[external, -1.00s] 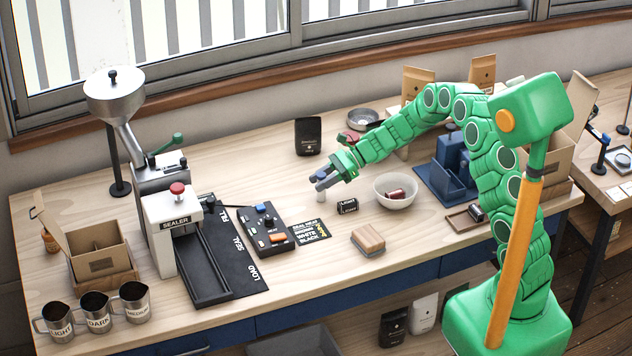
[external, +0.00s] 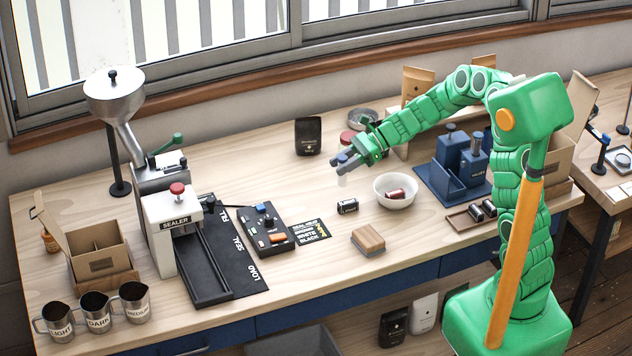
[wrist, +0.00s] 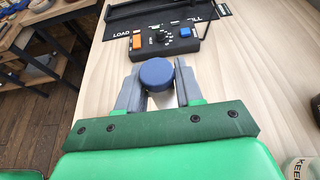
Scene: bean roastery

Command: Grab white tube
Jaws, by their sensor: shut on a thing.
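The white tube (external: 343,180) hangs upright under my gripper (external: 346,160) in the external view, left of the white bowl. Its round blue cap (wrist: 157,74) sits between the two grey fingers of my gripper (wrist: 158,88) in the wrist view. The fingers are shut on it from both sides. The tube seems to be off the table.
A dark tin (external: 347,206) and a wooden block (external: 368,241) stand in front. A black control box (external: 265,228) and the sealer (external: 175,230) are at left.

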